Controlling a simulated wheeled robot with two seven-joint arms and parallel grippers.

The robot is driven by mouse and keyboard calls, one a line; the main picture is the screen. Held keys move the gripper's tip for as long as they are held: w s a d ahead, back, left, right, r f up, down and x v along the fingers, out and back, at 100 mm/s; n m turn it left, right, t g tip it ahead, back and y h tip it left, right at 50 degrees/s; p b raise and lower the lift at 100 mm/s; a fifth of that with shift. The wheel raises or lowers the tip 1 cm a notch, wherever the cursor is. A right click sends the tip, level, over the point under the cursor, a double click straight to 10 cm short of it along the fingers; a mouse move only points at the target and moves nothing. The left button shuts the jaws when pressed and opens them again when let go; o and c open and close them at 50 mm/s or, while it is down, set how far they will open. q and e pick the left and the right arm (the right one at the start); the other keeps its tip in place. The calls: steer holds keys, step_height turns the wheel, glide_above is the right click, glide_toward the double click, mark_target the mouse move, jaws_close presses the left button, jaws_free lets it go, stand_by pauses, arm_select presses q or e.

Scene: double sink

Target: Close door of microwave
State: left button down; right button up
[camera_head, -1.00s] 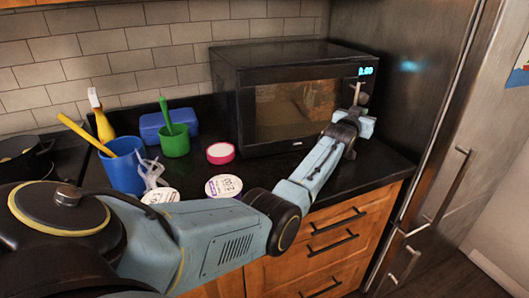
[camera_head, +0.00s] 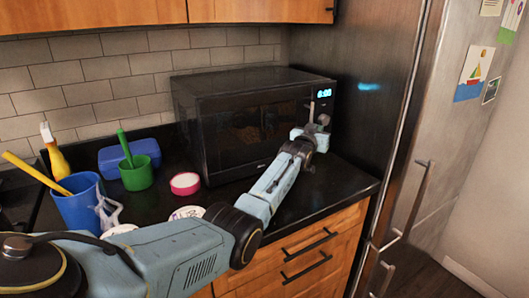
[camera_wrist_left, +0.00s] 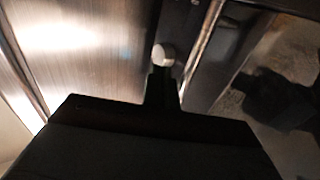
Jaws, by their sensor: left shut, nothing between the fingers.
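The black microwave (camera_head: 225,115) stands on the dark counter against the tiled wall. Its door (camera_head: 245,130) lies flush with the front, with no gap that I can see. The lit display (camera_head: 324,93) is at its upper right. My left gripper (camera_head: 318,112) is at the right side of the microwave front, by the control strip, with its fingers together and nothing held. Whether it touches the front I cannot tell. In the left wrist view the fingertips (camera_wrist_left: 164,56) show as one narrow shape close to a dark surface. My right gripper is not in view.
A steel fridge (camera_head: 350,90) stands right of the microwave. Left of it are a pink-rimmed tub (camera_head: 185,183), a green cup (camera_head: 136,175), a blue box (camera_head: 115,157) and a blue cup (camera_head: 79,207). Wooden drawers (camera_head: 290,255) are below the counter.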

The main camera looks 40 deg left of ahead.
arm_select(q)
steer(key=s+d+p, duration=0.1)
steer(key=d, duration=1.3)
steer(key=shift+s, duration=0.25)
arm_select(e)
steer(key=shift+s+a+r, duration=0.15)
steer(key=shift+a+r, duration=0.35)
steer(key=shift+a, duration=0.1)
